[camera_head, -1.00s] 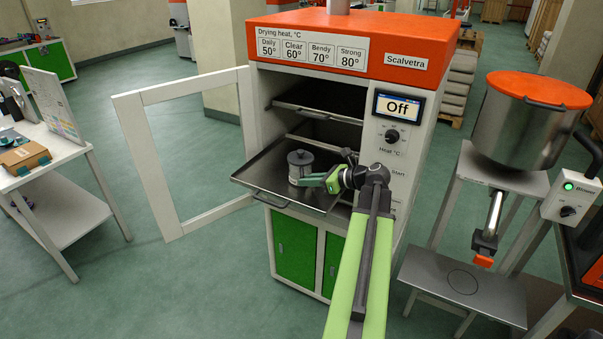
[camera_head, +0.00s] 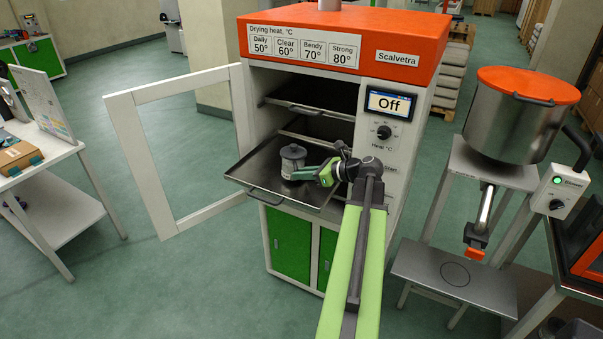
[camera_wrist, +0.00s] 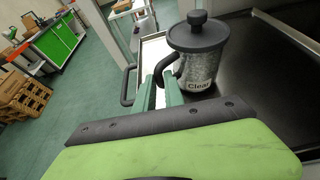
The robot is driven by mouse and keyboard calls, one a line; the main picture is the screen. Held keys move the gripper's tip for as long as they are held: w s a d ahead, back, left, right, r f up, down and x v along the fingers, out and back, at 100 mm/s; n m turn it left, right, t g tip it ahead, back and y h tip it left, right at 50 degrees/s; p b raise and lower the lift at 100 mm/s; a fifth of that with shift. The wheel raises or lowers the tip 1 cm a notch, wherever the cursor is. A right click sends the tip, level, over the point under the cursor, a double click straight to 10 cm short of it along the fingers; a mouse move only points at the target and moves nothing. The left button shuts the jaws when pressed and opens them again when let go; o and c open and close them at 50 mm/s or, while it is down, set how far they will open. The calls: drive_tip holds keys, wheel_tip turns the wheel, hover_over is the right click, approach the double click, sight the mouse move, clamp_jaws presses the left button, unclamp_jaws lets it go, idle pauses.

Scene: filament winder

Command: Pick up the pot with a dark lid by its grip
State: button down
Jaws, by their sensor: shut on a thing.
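The pot (camera_head: 293,161) is a clear jar with a dark grey lid and knob, at the left part of the dryer's pulled-out tray (camera_head: 262,167). In the wrist view the pot (camera_wrist: 200,62) stands upright with a "Clear" label low on its front. Its dark grip (camera_wrist: 166,66) loops out on the left side. My gripper (camera_wrist: 161,88) has its green fingers closed around that grip. In the head view my gripper (camera_head: 308,173) reaches the pot from the right. I cannot tell whether the pot's base touches the tray.
The dryer (camera_head: 345,45) shows "Off" on its display (camera_head: 390,103). Its white-framed door (camera_head: 147,165) stands open on the left. Another shelf (camera_head: 310,106) is above the tray. A steel hopper (camera_head: 513,120) with an orange lid stands on the right. Floor in front left is clear.

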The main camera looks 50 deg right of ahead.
drive_tip(key=s+d+r+p, duration=0.2)
drive_tip(key=s+r+p, duration=0.6)
drive_tip(key=s, duration=0.3)
drive_tip(key=shift+s+d+r+p, duration=0.2)
drive_tip(key=shift+d+r+p, duration=0.1)
drive_tip(key=shift+r, duration=0.5)
drive_tip(key=shift+f, duration=0.25)
